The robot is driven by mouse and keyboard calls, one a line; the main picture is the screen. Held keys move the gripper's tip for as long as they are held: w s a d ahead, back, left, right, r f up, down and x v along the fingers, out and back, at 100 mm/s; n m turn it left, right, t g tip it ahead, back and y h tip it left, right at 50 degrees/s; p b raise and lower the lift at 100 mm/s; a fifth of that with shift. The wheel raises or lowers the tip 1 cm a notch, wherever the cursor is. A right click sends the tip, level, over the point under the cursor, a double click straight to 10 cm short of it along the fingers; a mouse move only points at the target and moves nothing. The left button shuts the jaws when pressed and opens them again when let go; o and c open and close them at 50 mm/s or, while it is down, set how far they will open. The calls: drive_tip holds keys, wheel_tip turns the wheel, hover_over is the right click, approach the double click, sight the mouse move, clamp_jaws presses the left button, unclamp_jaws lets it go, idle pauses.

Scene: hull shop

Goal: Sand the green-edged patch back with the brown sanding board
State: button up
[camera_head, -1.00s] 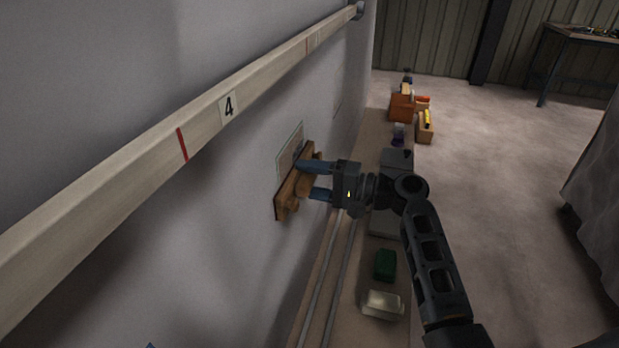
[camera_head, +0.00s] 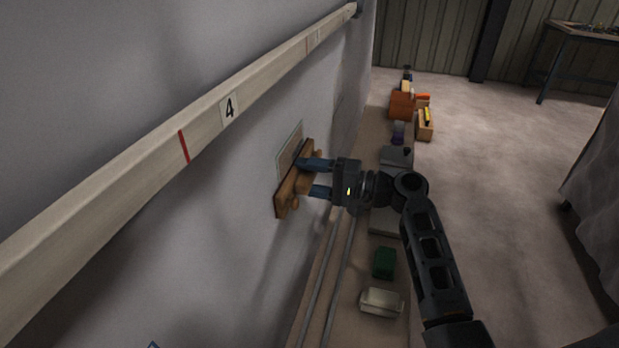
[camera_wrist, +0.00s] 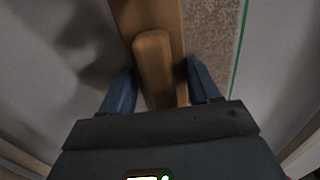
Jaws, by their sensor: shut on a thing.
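The brown sanding board (camera_head: 286,194) is upright against the grey hull wall, held by its handle. My gripper (camera_head: 318,178) is shut on that handle, with its blue fingers on either side of it. In the wrist view the handle (camera_wrist: 153,68) stands between the two fingers (camera_wrist: 160,88). The patch (camera_head: 289,151) shows behind the board's upper edge as a brownish rectangle with a thin border. In the wrist view its speckled surface (camera_wrist: 212,38) and green edge (camera_wrist: 239,50) lie right of the board. The board covers part of the patch.
A wooden batten (camera_head: 130,165) marked 4 runs along the wall above the board. Below is a narrow shelf with rails, a green block (camera_head: 384,263), a pale block (camera_head: 381,301) and grey boxes. Orange containers (camera_head: 402,106) stand farther off. The floor at right is open.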

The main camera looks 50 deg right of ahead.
sight(290, 133)
drive_tip(key=shift+w+r+p, duration=0.2)
drive_tip(key=shift+r+p, duration=3.9)
drive_tip(key=shift+r, duration=1.05)
drive_tip(key=shift+s+f+b, duration=0.2)
drive_tip(key=shift+f+b, duration=5.05)
drive_tip(key=shift+f, duration=1.55)
drive_tip(key=o, duration=0.4)
drive_tip(key=shift+c, duration=0.2)
drive_tip(key=c, duration=0.4)
drive_tip(key=shift+o, duration=0.2)
drive_tip(key=shift+s+d, duration=0.25)
drive_tip(key=shift+s, duration=0.35)
